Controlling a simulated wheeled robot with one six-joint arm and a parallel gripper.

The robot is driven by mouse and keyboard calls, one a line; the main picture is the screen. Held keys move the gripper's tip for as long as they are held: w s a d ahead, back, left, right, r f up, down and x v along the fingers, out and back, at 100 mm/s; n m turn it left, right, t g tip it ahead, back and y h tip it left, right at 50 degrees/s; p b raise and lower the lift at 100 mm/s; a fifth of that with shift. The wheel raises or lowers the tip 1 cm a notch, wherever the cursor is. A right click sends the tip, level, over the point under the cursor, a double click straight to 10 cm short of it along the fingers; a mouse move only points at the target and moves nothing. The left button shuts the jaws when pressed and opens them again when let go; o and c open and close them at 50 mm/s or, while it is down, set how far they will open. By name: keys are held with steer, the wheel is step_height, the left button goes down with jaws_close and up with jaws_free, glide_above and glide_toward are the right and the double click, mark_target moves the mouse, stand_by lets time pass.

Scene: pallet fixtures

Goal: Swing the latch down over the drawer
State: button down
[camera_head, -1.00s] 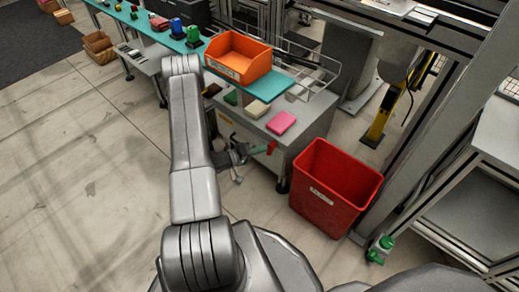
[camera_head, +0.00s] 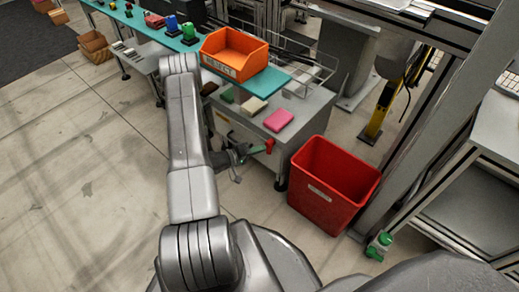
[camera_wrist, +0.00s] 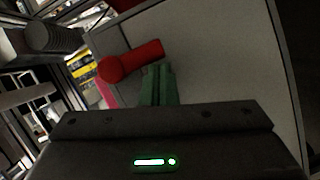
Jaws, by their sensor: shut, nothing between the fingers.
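The red latch (camera_head: 269,146) is at the corner of the grey drawer cabinet (camera_head: 305,120). In the wrist view the red latch (camera_wrist: 130,62) is a thick red bar, tilted, lying just beyond the fingertips against a pale grey panel. My gripper (camera_head: 254,150) is beside the latch in the head view. Its green fingers (camera_wrist: 158,85) are shut with nothing between them, their tips close to the latch's right part. I cannot tell whether they touch it.
A red bin (camera_head: 330,190) stands on the floor right of the cabinet. On the cabinet top lie a pink block (camera_head: 278,120) and a cream block (camera_head: 253,106). An orange bin (camera_head: 234,53) sits on the teal shelf above.

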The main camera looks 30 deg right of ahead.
steer(key=a+r+p, duration=0.2)
steer(key=a+p, duration=0.1)
steer(key=a, duration=1)
steer(key=shift+a, duration=0.35)
steer(key=shift+d+f, duration=0.1)
